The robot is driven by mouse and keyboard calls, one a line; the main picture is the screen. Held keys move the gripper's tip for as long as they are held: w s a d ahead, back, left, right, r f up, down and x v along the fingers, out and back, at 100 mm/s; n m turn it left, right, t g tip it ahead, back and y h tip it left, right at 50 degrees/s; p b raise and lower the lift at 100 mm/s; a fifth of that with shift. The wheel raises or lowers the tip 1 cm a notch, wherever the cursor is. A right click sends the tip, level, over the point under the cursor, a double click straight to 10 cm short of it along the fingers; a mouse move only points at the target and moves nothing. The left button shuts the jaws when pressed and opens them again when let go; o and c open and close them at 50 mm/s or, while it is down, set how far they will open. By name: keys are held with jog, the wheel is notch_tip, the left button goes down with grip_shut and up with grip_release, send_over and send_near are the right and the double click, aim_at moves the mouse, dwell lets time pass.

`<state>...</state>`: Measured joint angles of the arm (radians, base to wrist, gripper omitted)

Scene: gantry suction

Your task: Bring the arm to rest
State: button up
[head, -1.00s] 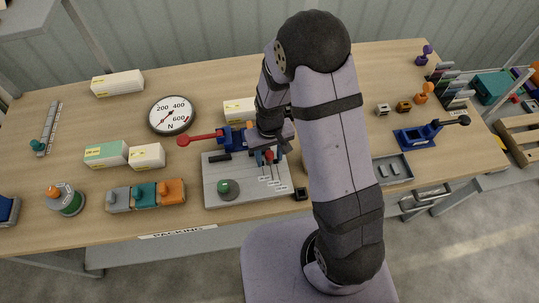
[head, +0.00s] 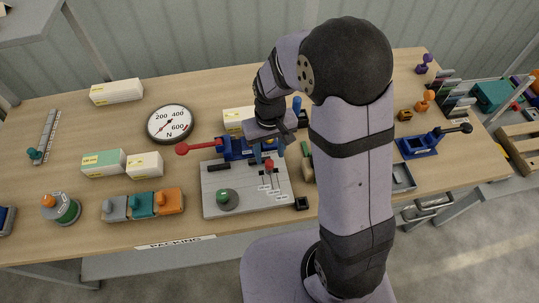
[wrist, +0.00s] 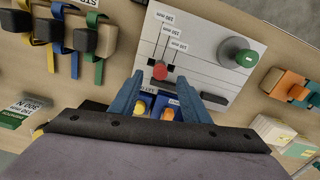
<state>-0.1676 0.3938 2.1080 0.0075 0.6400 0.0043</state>
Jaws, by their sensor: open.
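My gripper (head: 263,153) is above the back part of the grey fixture plate (head: 216,181). In the wrist view its two blue fingers (wrist: 164,95) are spread apart with nothing held between them. Beyond the fingertips a red knob (wrist: 160,71) sits at a slot in the plate, which carries printed mm labels. A green knob (wrist: 245,58) stands on a grey disc on the plate. A blue clamp with a red-ended lever (head: 200,147) lies along the plate's back edge. My arm hides part of the table to the right.
A round dial gauge (head: 170,124), white boxes (head: 117,91) and a row of grey, teal and orange blocks (head: 143,204) stand left of the plate. A blue clamp (head: 420,143) and a grey tray (head: 403,178) are at right.

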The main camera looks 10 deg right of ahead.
dwell(0.6)
jog(key=s, duration=0.2)
jog(key=s+d+f+g, duration=0.1)
jog(key=s, duration=0.2)
jog(key=s+g, duration=0.1)
jog(key=s, duration=0.1)
jog(key=shift+s+d+f, duration=0.15)
jog(key=shift+s+f, duration=0.05)
jog(key=shift+f, duration=0.05)
jog(key=s+d+r+m+t, duration=0.1)
jog(key=s+d+r+t, duration=0.1)
jog(key=s+d+r, duration=0.2)
jog(key=shift+s+d+r+m, duration=0.4)
jog(key=shift+s+r, duration=0.4)
jog(key=shift+r, duration=0.75)
